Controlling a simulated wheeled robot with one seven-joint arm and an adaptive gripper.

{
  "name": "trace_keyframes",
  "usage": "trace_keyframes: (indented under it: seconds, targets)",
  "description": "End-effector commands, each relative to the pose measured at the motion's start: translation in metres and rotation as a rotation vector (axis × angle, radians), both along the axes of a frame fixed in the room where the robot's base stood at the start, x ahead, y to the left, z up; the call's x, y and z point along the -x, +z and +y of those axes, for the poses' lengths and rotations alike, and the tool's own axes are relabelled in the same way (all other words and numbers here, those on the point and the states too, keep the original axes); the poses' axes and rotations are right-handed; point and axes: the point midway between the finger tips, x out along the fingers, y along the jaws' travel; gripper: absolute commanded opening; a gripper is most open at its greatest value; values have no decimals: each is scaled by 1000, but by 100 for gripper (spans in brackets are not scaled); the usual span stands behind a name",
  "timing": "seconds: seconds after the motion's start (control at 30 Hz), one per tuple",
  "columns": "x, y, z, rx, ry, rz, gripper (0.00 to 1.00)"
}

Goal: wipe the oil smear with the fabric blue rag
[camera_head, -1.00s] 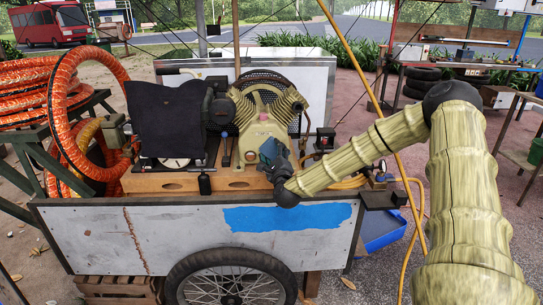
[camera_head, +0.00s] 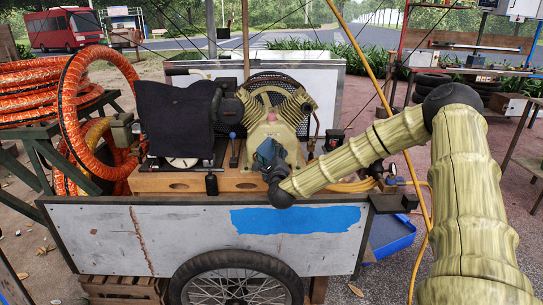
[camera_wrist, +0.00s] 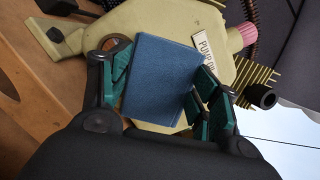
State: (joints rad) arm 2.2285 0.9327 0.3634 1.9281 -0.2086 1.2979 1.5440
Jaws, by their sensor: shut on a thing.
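The blue fabric rag (camera_head: 265,150) is a folded, flat rectangle. It stands in front of the cream-coloured compressor pump (camera_head: 284,137). My gripper (camera_head: 270,158) is shut on the rag. In the wrist view the rag (camera_wrist: 162,82) sits between the green finger pads, facing the cream pump body (camera_wrist: 148,22). I cannot tell whether the rag touches the pump. No oil smear can be made out; the rag and gripper hide part of the pump's front.
A wooden base (camera_head: 200,182) carries the pump above the grey cart side (camera_head: 180,230). A black cloth cover (camera_head: 176,115) is left of the pump. Yellow hoses (camera_head: 352,186) and a gauge (camera_head: 391,169) are on the right. A pink cap (camera_wrist: 244,33) sits beside the label.

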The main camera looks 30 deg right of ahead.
Motion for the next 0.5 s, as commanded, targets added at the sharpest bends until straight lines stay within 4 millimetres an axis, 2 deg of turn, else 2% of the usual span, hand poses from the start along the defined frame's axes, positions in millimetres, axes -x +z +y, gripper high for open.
trace_keyframes:
  seconds: [0.5]
  targets:
    - [31, -1, 18, 0, 1, 1, 24]
